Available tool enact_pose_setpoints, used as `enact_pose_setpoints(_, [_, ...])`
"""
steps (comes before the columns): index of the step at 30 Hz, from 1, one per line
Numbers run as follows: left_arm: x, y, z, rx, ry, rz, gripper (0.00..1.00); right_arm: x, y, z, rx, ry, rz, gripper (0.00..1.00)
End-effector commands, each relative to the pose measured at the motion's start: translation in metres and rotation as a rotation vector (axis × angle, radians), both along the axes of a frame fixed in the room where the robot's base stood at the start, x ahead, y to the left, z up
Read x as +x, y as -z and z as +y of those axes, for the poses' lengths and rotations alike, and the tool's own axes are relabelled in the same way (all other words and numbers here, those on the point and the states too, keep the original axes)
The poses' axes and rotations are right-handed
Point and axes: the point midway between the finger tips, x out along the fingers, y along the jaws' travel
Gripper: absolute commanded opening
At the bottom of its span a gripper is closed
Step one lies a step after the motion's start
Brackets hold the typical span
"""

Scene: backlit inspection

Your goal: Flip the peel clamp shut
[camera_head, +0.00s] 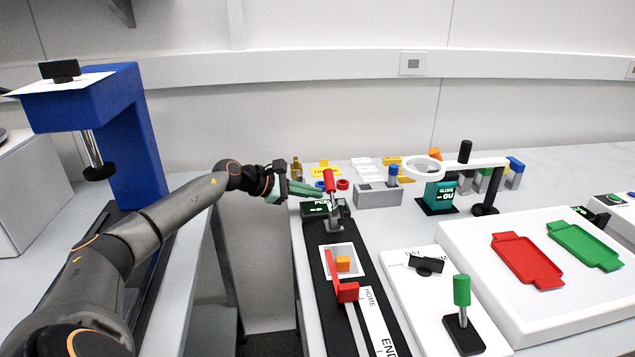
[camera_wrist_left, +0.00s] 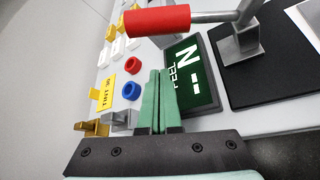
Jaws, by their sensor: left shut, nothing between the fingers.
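The peel clamp has a red handle (camera_head: 330,181) on a metal lever and a grey bracket (camera_head: 337,213) at the far end of a black strip. In the head view the handle stands up, slightly tilted. In the left wrist view the red handle (camera_wrist_left: 157,20) lies across the top, beyond my fingertips. My left gripper (camera_head: 319,190) is shut and empty, just left of the handle; it also shows in the wrist view (camera_wrist_left: 158,72). I cannot tell whether it touches the handle. The PEEL display (camera_wrist_left: 192,75) stands beside the fingers. My right gripper is not in view.
A black strip (camera_head: 318,262) carries a red slide (camera_head: 347,291) and an orange block (camera_head: 343,263). A ring magnifier (camera_head: 422,167) stands to the right. A white light panel (camera_head: 480,246) holds red (camera_head: 527,260) and green trays (camera_head: 584,246). A blue press (camera_head: 130,130) stands left.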

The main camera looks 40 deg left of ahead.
Motion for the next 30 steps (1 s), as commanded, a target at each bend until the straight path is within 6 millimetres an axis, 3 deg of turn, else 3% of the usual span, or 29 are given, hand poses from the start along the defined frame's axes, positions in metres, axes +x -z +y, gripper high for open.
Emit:
enact_pose_setpoints(1, [0.006,0.0,-0.004,-0.002,0.003,-0.002,0.0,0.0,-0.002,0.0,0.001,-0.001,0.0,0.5])
enact_pose_setpoints(3, [0.001,-0.013,-0.008,0.007,0.003,0.0,0.0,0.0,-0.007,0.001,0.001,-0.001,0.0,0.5])
enact_pose_setpoints(9, [-0.002,-0.029,-0.019,0.002,0.002,0.001,0.0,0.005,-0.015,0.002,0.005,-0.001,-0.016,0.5])
enact_pose_setpoints(23, [-0.003,-0.032,-0.022,0.002,0.0,0.0,0.0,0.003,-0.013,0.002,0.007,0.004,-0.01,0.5])
enact_pose_setpoints(30, [-0.003,-0.033,-0.021,0.034,0.002,-0.026,0.0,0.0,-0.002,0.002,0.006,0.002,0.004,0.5])
